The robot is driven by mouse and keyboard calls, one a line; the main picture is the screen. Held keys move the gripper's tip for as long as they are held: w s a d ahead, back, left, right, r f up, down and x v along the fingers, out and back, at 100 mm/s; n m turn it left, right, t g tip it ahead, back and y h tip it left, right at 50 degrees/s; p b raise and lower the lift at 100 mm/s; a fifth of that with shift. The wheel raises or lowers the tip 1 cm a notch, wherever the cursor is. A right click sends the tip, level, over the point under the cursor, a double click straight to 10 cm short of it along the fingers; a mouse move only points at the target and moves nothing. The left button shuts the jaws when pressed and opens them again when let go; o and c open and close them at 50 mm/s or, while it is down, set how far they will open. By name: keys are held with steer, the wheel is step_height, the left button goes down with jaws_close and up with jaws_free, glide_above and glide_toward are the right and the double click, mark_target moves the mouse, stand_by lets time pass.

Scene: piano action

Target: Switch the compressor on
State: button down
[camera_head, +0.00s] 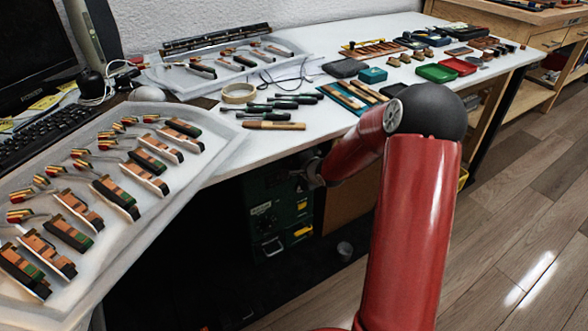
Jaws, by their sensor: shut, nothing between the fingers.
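A dark green machine (262,211), which I take to be the compressor, stands in shadow under the white table. It has small labels on its front and yellow and white marks low down. Its switch is too small and dark to make out. My gripper (299,175) is at the end of my red arm, just below the table's front edge, in front of the machine's upper right part. It is shut and empty. I cannot tell whether it touches the machine.
The white tabletop (225,140) overhangs the machine. A tray (190,195) of piano action parts sits at the left, with tools and small boxes farther back. A brown panel (345,205) stands right of the machine. The wooden floor at the right is clear.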

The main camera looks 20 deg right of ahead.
steer(key=shift+w+f+t, duration=0.1)
steer(key=shift+w+t, duration=0.1)
steer(key=shift+t, duration=0.3)
